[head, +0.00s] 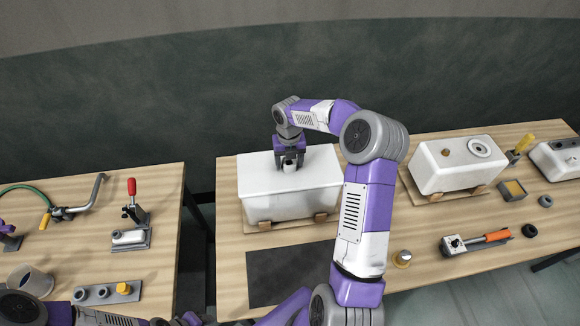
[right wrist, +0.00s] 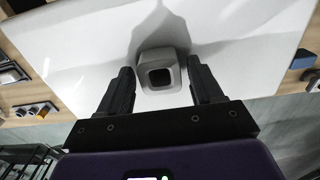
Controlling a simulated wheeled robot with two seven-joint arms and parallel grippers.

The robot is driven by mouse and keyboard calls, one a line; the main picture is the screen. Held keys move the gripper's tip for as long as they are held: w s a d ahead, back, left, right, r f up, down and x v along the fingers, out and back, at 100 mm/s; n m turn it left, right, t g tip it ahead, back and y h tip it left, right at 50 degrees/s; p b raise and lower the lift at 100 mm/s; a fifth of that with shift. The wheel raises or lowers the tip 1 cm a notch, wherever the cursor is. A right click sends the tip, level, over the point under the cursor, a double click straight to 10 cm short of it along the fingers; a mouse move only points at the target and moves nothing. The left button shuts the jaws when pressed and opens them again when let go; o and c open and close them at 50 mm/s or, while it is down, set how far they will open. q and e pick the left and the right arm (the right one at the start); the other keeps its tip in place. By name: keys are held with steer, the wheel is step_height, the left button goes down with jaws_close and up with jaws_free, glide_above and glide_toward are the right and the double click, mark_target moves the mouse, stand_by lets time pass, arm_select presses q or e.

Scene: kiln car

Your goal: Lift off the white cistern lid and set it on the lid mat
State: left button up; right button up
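The white cistern (head: 275,207), with its white lid (head: 318,165) on top, stands on the middle table. A pale square knob with a dark centre (right wrist: 162,77) rises from the lid. My right gripper (head: 290,166) points down over the lid. In the right wrist view, its open fingers (right wrist: 163,88) stand on either side of the knob, with narrow gaps visible. The dark lid mat (head: 272,278) lies flat and bare in front of the cistern, its right part hidden by my right arm. My left gripper is not clearly seen; only parts of that arm show at the bottom.
A second white cistern (head: 440,172) stands to the right on the same table. An orange-handled tool (head: 478,242) and a brass piece (head: 402,258) lie right of my arm. A separate left table holds a red-handled clamp (head: 132,200) and a hose (head: 30,190).

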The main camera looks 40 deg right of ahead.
steer(key=shift+w+r, duration=0.1)
steer(key=c, duration=1.1)
steer(key=shift+r+p, duration=0.5)
steer(key=shift+r+p, duration=1.95)
steer(key=shift+r, duration=0.2)
steer(key=shift+f, duration=0.1)
